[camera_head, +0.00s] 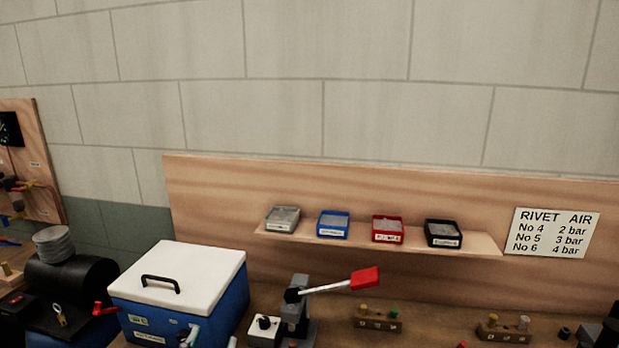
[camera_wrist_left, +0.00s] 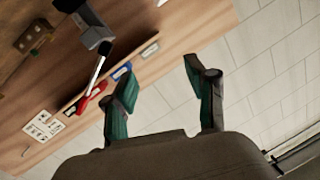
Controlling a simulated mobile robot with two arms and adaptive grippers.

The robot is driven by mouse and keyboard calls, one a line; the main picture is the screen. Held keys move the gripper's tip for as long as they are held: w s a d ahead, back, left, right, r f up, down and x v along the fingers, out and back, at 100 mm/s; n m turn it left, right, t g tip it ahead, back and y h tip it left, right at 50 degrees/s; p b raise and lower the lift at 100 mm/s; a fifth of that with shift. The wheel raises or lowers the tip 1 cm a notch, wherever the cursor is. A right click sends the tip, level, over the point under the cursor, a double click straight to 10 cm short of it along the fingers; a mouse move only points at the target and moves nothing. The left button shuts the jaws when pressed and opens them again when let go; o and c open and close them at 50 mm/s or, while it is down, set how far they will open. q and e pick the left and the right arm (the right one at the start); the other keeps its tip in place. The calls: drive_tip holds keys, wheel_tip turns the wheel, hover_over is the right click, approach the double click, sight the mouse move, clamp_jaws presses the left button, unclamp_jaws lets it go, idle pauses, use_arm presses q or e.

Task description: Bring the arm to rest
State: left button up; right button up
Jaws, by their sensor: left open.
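My left gripper (camera_head: 211,340) shows only by its teal fingertips at the bottom edge of the head view, in front of the blue box with a white lid (camera_head: 180,270). In the left wrist view, my left gripper (camera_wrist_left: 160,76) has its two teal fingers spread wide, with nothing between them. The view there is tilted, and the bench board and wall lie beyond the fingers. The rest of the left arm is out of the head view. I cannot make out my right gripper.
A lever tool with a red handle (camera_head: 365,278) stands right of the box. Several small bins sit on a shelf (camera_head: 470,242) behind. Drilled wooden blocks (camera_head: 377,321) lie on the bench. A black cylinder (camera_head: 75,278) is at left. The wall above is clear.

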use_arm(q)
drive_tip(key=s+a+f+n+g, duration=0.1)
drive_tip(key=s+a+f+g, duration=0.1)
drive_tip(key=s+f+g, duration=0.35)
drive_tip(key=s+a+f+n+g, duration=0.1)
drive_tip(key=s+a+f+g, duration=0.1)
drive_tip(key=s+f, duration=0.55)
drive_tip(key=s+f+g, duration=0.6)
drive_tip(key=s+f, duration=0.2)
drive_tip(key=s, duration=0.4)
wheel_tip(320, 180, down, 37)
drive_tip(key=s+g+b, duration=0.1)
drive_tip(key=b, duration=1)
drive_tip(key=s+a+f+b, duration=0.1)
drive_tip(key=s+f+b, duration=0.2)
drive_tip(key=s+f, duration=0.5)
drive_tip(key=s+a+f+g+b, duration=0.1)
drive_tip(key=s+f+b, duration=0.3)
drive_tip(key=s+f, duration=0.4)
wheel_tip(320, 180, down, 7)
drive_tip(key=shift+s+a+f+m, duration=0.2)
drive_tip(key=shift+s+m, duration=0.1)
drive_tip(key=shift+m, duration=0.1)
